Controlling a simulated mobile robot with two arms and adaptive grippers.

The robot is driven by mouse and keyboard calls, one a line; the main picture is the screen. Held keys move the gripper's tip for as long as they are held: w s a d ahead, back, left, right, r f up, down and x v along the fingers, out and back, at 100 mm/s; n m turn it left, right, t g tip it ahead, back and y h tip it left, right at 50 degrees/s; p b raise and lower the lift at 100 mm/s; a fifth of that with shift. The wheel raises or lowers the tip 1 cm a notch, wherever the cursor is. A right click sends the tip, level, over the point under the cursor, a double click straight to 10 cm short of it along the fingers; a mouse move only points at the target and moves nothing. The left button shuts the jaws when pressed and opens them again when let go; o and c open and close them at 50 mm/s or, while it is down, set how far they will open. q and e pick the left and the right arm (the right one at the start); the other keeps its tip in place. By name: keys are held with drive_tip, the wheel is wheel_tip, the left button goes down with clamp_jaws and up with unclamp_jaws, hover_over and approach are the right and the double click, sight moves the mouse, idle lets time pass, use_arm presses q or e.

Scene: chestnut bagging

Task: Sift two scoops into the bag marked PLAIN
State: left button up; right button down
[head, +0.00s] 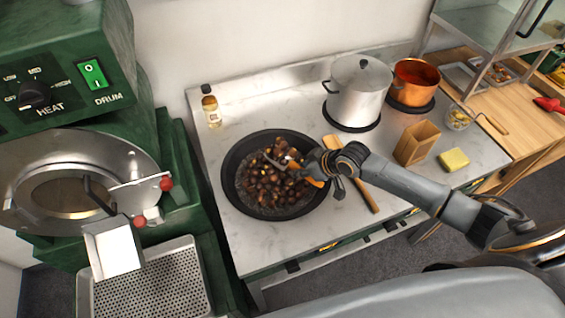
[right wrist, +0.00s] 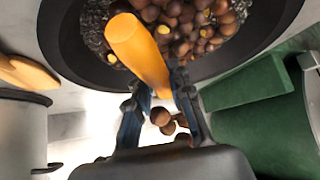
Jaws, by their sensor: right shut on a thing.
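A black pan (head: 228,180) on the counter holds dark grit and many brown chestnuts (head: 268,188). It also shows at the top of the right wrist view (right wrist: 62,50). My right gripper (head: 312,172) is over the pan's right side, shut on the orange handle (right wrist: 143,48) of a scoop. A bit of grey metal (head: 280,161) shows among the chestnuts; the scoop's head is mostly hidden. A few chestnuts (right wrist: 166,121) show between the fingers in the wrist view; I cannot tell what they rest on. A brown paper bag (head: 416,144) stands open, its marking not visible. My left gripper is out of view.
A wooden spatula (head: 366,196) lies right of the pan under my forearm. A steel pot (head: 358,94), a copper pot (head: 414,84), a bottle (head: 211,112), a glass bowl (head: 459,119) and a yellow sponge (head: 453,160) stand around. A green roaster (head: 75,70) fills the left.

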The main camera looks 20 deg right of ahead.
drive_tip(key=s+a+p, duration=0.2)
drive_tip(key=a, duration=0.1)
drive_tip(key=w+d+b, duration=0.2)
drive_tip(key=d, duration=0.1)
drive_tip(key=shift+f, duration=0.1)
drive_tip(key=shift+w+d+r, duration=0.2)
drive_tip(key=shift+d+r, duration=0.05)
drive_tip(key=shift+s+a+f+p, duration=0.15)
drive_tip(key=shift+a+f+p, duration=0.1)
drive_tip(key=shift+p, duration=0.35)
drive_tip(key=shift+w+d, duration=0.2)
drive_tip(key=shift+d, duration=0.15)
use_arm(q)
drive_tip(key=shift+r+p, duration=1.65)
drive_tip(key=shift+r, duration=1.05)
use_arm(e)
drive_tip(key=shift+s+a+r, duration=0.1)
drive_tip(key=shift+s+a, duration=0.35)
drive_tip(key=shift+a, duration=0.25)
drive_tip(key=shift+s+a+r, duration=0.1)
drive_tip(key=shift+s+a, duration=0.3)
drive_tip(key=shift+a, duration=0.3)
drive_tip(key=shift+s+a, duration=0.45)
drive_tip(key=shift+a, duration=0.25)
